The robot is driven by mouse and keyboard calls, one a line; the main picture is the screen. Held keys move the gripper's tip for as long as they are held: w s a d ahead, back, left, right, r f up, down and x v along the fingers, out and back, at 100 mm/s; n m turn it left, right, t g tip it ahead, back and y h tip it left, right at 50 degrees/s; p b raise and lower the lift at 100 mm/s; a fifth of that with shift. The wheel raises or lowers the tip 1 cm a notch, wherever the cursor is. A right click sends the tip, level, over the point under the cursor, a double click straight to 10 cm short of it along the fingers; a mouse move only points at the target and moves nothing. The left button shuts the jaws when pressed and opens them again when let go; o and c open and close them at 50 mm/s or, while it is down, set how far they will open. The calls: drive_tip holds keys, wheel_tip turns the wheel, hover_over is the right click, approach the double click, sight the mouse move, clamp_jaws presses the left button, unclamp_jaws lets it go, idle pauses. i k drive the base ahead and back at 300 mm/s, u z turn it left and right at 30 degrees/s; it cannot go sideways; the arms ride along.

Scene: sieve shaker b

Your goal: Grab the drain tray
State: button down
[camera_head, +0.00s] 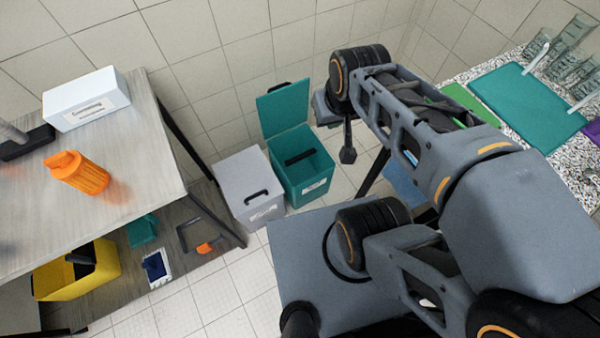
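A flat teal tray or mat (530,105) lies on the speckled counter at the right, with glassware beside it. It looks the most like the drain tray, but I cannot be sure from this view. My arm crosses the right half of the picture and hides part of the counter's near side. The dark tip at the arm's far end, which seems to be my gripper (348,155), hangs over the floor, well left of the teal tray and apart from it. Its fingers are too small and edge-on to show whether they are open.
A wooden table (110,190) at the left holds a white labelled box (87,100) and an orange bottle (78,173). A grey bin (248,185) and an open teal bin (303,180) stand by the wall. A yellow bin (75,270) sits below the table. Tiled floor is free in front.

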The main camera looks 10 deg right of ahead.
sight(196, 235)
drive_tip(key=u, duration=4)
drive_tip(key=i, duration=1.8)
drive_tip(key=z, duration=2.3)
